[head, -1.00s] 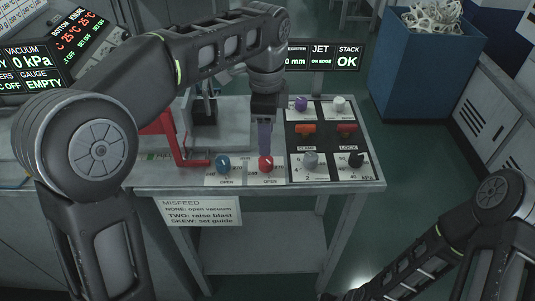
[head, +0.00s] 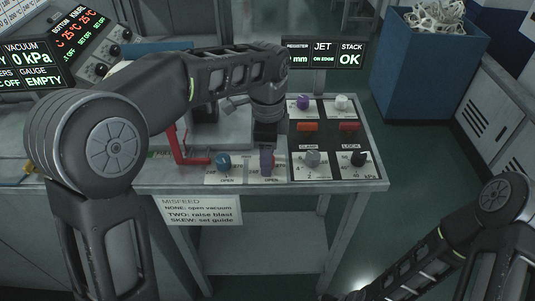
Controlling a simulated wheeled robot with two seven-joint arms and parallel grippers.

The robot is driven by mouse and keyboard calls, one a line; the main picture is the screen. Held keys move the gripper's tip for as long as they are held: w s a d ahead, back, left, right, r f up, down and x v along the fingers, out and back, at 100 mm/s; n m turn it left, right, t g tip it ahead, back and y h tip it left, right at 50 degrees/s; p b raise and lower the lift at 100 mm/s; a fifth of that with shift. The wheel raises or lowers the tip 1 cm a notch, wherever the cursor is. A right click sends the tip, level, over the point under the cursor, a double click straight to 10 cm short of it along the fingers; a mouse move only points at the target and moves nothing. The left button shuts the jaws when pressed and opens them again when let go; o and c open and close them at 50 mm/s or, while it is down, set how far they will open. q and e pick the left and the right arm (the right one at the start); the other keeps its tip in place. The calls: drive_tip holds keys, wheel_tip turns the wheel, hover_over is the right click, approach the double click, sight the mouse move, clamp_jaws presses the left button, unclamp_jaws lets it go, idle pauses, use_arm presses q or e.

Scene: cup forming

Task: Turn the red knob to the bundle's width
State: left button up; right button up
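The red knob (head: 273,161) sits on a white labelled plate marked OPEN, at the front of the grey bench; only a bit of red shows. No bundle can be made out. My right arm crosses the lower right corner, with its gripper out of view.
A blue knob (head: 223,162) is just left of the red one. To the right, a black panel (head: 327,142) carries several knobs and two orange-red switches. A red bracket (head: 183,150) stands at the left. A blue bin (head: 425,75) stands on the floor behind.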

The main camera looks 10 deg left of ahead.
use_arm(q)
clamp_jaws()
idle(0.4)
drive_tip(key=shift+n, duration=0.3)
